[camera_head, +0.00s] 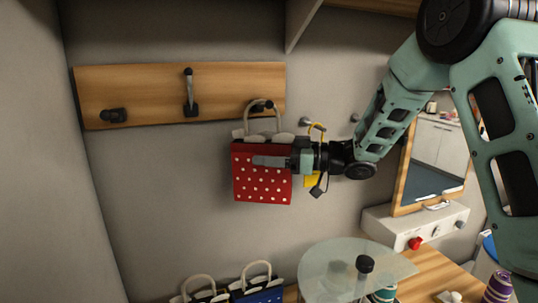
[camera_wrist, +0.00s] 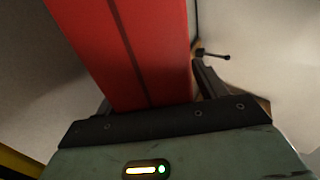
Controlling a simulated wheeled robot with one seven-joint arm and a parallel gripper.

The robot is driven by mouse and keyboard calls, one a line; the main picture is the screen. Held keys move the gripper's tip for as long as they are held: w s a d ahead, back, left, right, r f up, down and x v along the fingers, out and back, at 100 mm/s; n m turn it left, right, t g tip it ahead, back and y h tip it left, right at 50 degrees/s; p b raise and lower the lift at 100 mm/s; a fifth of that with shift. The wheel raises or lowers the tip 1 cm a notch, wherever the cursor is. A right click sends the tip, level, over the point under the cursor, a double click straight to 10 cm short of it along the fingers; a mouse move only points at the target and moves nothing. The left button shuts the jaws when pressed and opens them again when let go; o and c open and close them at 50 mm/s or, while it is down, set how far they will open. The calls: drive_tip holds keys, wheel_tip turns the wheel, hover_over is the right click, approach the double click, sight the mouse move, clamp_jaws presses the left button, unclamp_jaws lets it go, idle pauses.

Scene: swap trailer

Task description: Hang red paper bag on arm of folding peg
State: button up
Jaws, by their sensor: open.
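The red paper bag (camera_head: 250,190) with white dots is upright against the wall below the right end of the wooden peg board (camera_head: 150,90). Its pale handle (camera_head: 247,118) rises to the right dark peg (camera_head: 262,105) and appears looped over it; the exact contact is too small to tell. My gripper (camera_head: 268,161) reaches in from the right at the bag's upper part. One finger lies across the bag's front; the other is hidden behind it. In the wrist view, the bag's plain red side (camera_wrist: 135,50) stands between the open fingers.
The middle peg (camera_head: 189,92) and left peg (camera_head: 115,115) are empty. A yellow item (camera_head: 313,180) hangs just right of the bag, behind my wrist. Below are a round glass top (camera_head: 330,262) and a blue bag (camera_head: 262,294). A mirror (camera_head: 430,170) stands at right.

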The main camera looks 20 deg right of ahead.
drive_tip(key=b+v, duration=0.6)
drive_tip(key=v, duration=1.1)
drive_tip(key=shift+d+b, duration=0.2)
drive_tip(key=shift+b, duration=0.2)
drive_tip(key=shift+s, duration=0.1)
